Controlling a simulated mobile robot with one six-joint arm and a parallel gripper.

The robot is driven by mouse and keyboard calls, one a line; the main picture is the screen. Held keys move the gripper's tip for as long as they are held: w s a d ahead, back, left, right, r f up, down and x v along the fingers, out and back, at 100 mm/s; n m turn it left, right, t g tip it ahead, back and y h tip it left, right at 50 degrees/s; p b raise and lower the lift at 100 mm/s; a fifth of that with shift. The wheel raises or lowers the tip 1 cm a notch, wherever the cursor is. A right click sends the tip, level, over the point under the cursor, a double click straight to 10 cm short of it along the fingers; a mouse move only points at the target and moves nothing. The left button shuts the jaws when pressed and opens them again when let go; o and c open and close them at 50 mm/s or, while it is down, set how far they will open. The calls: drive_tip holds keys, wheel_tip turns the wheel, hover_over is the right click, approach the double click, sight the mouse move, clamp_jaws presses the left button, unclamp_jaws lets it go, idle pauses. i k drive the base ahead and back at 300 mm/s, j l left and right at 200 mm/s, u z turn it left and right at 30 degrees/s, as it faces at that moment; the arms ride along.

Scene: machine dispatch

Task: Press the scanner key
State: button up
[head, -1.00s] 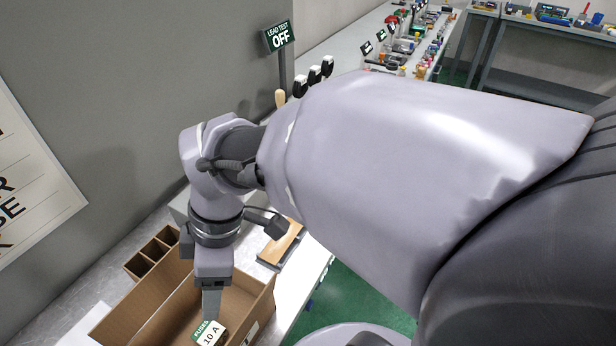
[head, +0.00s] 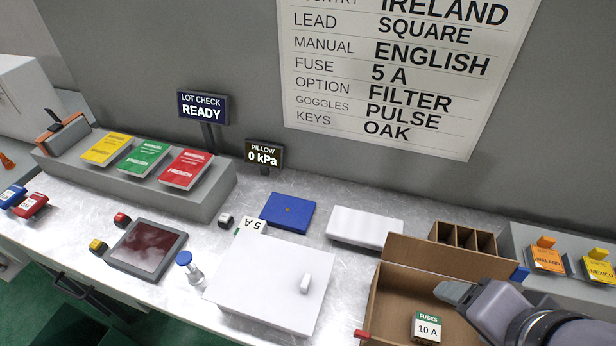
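No key is legibly marked as the scanner's. A dark reddish glass panel in a grey frame (head: 147,248) lies on the bench at left. I cannot tell which is the scanner key. My gripper (head: 452,291) is at the lower right, over the open carton (head: 393,292) and well away from these buttons. Its fingers overlap in this view, so its opening is unclear.
A fuse pack marked 10 A (head: 428,328) lies in the carton. A white box with a knob (head: 262,283), a blue-capped bottle (head: 190,268), a blue pad (head: 287,212) and a white pillow-like block (head: 365,228) stand between. The lot check display (head: 202,108) reads READY.

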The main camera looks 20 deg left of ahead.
sight(119, 217)
drive_tip(key=u, duration=2.45)
